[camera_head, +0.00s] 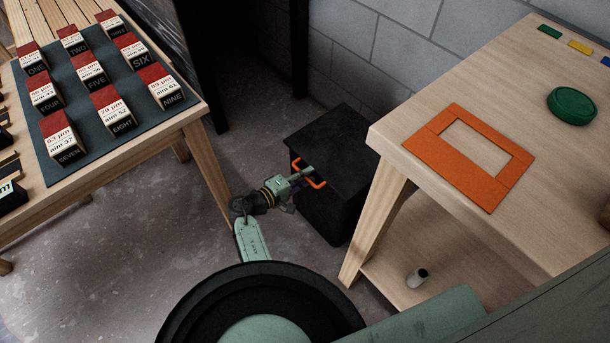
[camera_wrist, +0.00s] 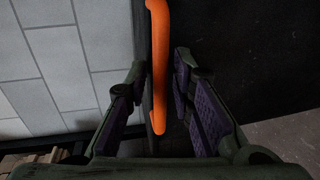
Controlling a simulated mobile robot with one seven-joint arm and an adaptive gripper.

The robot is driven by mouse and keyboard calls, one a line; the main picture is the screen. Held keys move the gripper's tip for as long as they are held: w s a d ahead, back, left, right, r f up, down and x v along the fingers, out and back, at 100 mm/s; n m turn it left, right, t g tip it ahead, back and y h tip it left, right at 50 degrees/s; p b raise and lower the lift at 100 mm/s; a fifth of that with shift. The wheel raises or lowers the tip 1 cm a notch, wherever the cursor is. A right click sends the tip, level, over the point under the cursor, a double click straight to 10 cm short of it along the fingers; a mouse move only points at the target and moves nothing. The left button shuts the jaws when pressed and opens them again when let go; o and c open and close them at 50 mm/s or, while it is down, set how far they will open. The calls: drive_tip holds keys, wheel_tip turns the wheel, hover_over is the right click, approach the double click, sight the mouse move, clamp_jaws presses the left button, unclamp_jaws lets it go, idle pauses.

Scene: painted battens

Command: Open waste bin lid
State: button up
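The black waste bin (camera_head: 335,215) stands on the floor between the two tables, and its dark lid (camera_head: 338,140) looks down. An orange handle (camera_head: 319,184) sits at the lid's front edge. My gripper (camera_head: 306,173) is at this handle, reaching in from the left. In the wrist view the handle (camera_wrist: 158,80) runs between the two fingers of my gripper (camera_wrist: 161,68). The fingers are apart, with a visible gap on each side of the handle. Part of the handle is hidden behind my gripper in the head view.
The right table (camera_head: 385,133) stands close beside the bin, with an orange frame (camera_head: 425,149) and a green round lid (camera_head: 572,105) on it. The left table (camera_head: 197,107) carries labelled blocks on a dark mat (camera_head: 100,140). A grey block wall is behind the bin.

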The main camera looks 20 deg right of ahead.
clamp_jaws()
idle(0.4)
drive_tip(key=shift+r, duration=0.1)
